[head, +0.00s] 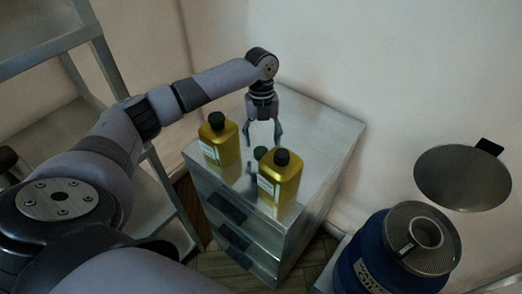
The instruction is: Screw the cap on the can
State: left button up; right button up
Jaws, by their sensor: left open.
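Two yellow-gold cans with white labels stand upright on the shiny metal cabinet: the left can (222,146) and the nearer, right can (281,182). Each has a black top; I cannot tell a cap from a bare neck at this size. A small dark round piece (260,153), which looks like a loose cap, shows on the cabinet top just left of the right can's top. My left gripper (263,142) points down above and behind it, fingers apart and empty. It touches neither can as far as I can see. My right gripper is out of view.
The metal cabinet (325,130) has free room on its right and back, with the wall behind. A blue drum (375,245) with a grey top and a round metal lid (463,178) stand at right. A metal rack (50,55) is at left.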

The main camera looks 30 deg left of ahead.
aim_at(261, 151)
pick_arm(q)
jog(key=shift+s+a+f+p, duration=0.15)
jog(key=shift+f+p, duration=0.3)
jog(key=shift+f, duration=1.45)
jog(key=c, duration=0.8)
